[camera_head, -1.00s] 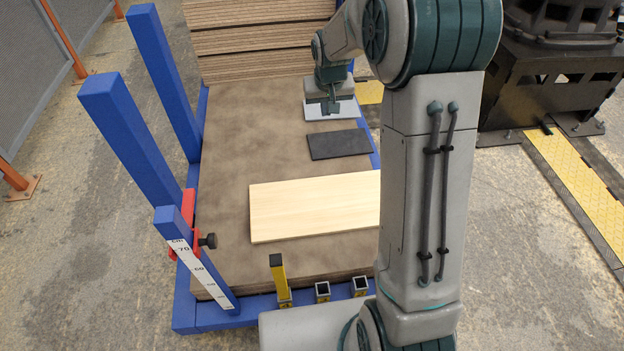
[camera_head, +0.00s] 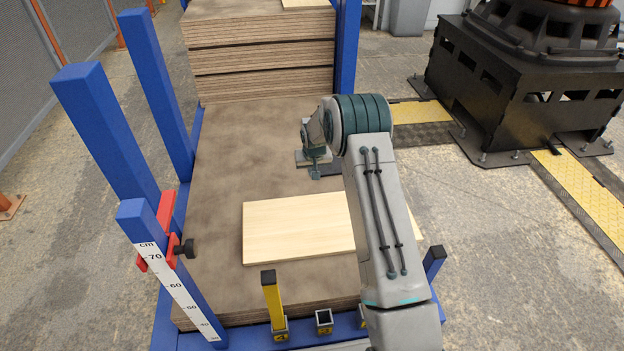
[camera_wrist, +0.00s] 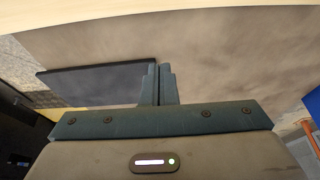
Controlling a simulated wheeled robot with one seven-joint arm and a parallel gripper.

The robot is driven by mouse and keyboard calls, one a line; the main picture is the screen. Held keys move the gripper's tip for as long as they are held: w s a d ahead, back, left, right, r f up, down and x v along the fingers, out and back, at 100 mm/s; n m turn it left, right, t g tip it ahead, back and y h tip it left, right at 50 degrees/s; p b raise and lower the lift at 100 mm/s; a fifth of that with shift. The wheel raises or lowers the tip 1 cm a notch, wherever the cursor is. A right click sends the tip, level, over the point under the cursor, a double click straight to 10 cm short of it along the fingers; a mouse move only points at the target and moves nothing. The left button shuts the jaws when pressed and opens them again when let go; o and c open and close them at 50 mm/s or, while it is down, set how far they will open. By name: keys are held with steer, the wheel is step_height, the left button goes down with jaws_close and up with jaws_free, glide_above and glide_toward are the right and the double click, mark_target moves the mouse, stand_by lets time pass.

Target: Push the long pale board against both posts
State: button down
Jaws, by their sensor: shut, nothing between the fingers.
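The long pale board (camera_head: 297,229) lies flat on the brown sheet stack (camera_head: 235,165); my arm hides part of its right side. Two tall blue posts, the nearer one (camera_head: 105,130) and the farther one (camera_head: 157,85), stand at the left, with a gap between them and the board. My gripper (camera_head: 316,173) is shut and empty, just beyond the board's far edge. In the wrist view the shut fingers (camera_wrist: 159,84) point over brown surface, with a pale board edge (camera_wrist: 150,16) across the top. Contact with the board cannot be told.
A dark board (camera_wrist: 100,82) lies beside my fingers in the wrist view. A short blue post with a scale (camera_head: 172,275) and red clamp (camera_head: 163,235) stands front left. A yellow post (camera_head: 272,303) stands at the front edge. Taller sheet stacks (camera_head: 260,55) rise behind.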

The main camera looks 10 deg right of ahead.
mark_target(312, 194)
steer(key=b+x, duration=0.3)
steer(key=x, duration=0.6)
steer(key=shift+f+b, duration=0.3)
steer(key=shift+b, duration=0.05)
steer(key=shift+s+r, duration=0.2)
steer(key=shift+s, duration=0.1)
steer(key=shift+s+r+b, duration=0.1)
steer(key=shift+s+b, duration=0.45)
steer(key=shift+s, duration=1.15)
